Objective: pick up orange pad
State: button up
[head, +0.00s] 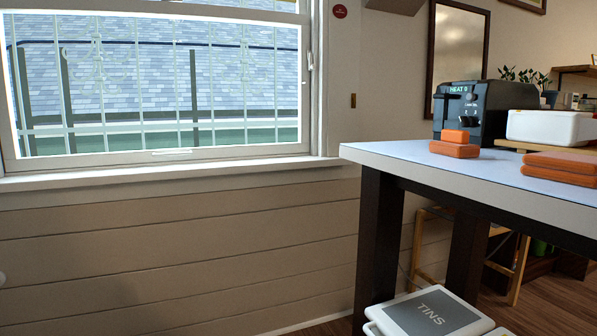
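Several orange pads lie on the white-topped table at the right of the head view. A small orange block (456,136) rests on a wider orange pad (454,150) near the table's left end. Farther right, a large flat orange pad (565,161) lies on another flat orange pad (560,176), and both run to the picture's right edge. I cannot tell which one the task means. My gripper is not in view.
The table (420,160) has dark legs. A black machine (478,108) and a white box (550,127) stand behind the pads. A bin marked TINS (432,312) sits under the table. A window (160,80) and panelled wall fill the left.

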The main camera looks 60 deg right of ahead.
aim_at(454, 143)
jog(key=z, duration=2.95)
jog(key=k, duration=0.5)
jog(key=u, duration=1.35)
jog(key=i, duration=1.05)
jog(key=z, duration=2.6)
